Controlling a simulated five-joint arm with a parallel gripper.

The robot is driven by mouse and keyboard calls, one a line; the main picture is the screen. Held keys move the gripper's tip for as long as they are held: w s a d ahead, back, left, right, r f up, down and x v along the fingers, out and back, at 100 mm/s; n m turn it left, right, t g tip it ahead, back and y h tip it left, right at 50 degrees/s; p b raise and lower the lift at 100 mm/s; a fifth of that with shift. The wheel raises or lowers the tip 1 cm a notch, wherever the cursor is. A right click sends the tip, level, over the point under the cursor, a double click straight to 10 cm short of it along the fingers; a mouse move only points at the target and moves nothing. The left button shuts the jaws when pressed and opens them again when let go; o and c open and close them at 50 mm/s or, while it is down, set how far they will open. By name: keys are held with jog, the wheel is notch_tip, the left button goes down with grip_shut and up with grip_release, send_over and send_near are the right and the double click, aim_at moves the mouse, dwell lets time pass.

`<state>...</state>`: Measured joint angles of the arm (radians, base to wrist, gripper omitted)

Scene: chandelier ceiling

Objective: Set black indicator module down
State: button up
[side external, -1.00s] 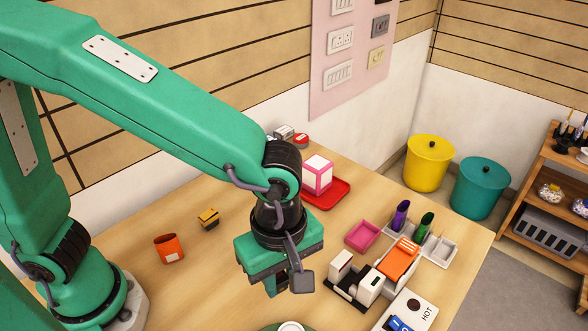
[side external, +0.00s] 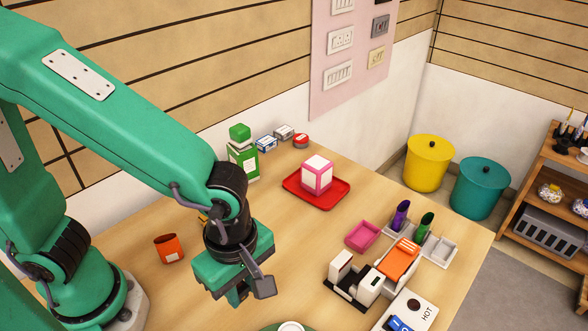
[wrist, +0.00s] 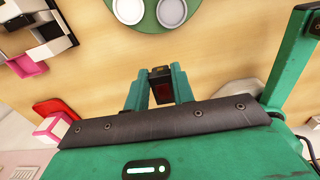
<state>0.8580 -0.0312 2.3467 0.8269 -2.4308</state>
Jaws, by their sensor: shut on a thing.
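My gripper (side external: 238,294) hangs over the near middle of the wooden table in the side view, pointing down. In the wrist view its two green fingers (wrist: 160,92) are shut on the black indicator module (wrist: 161,74), a small dark block with a dull red face. The module sits between the fingertips with bare table behind it. In the side view the gripper hides the module, and I cannot tell how far it is above the table.
An orange cup (side external: 168,249) stands left of my gripper. A black-and-white stand (side external: 344,268), a pink tray (side external: 363,236) and a red tray (side external: 294,186) holding a pink-and-white box (side external: 317,175) are to the right. A green round plate (wrist: 150,24) lies nearby. Table between is clear.

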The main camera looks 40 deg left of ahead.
jog(key=w+a+f, duration=0.1)
jog(key=w+f, duration=0.1)
jog(key=w, duration=0.1)
jog(key=w+a+f, duration=0.2)
jog(key=w, duration=0.1)
jog(key=w+a+f, duration=0.1)
jog(key=w+f, duration=0.1)
jog(key=shift+w+a, duration=0.2)
jog(key=shift+w, duration=0.2)
jog(key=shift+f, duration=1.95)
jog(key=shift+f, duration=0.1)
jog(key=o, duration=1)
jog(key=shift+c, duration=0.2)
notch_tip(320, 180, up, 12)
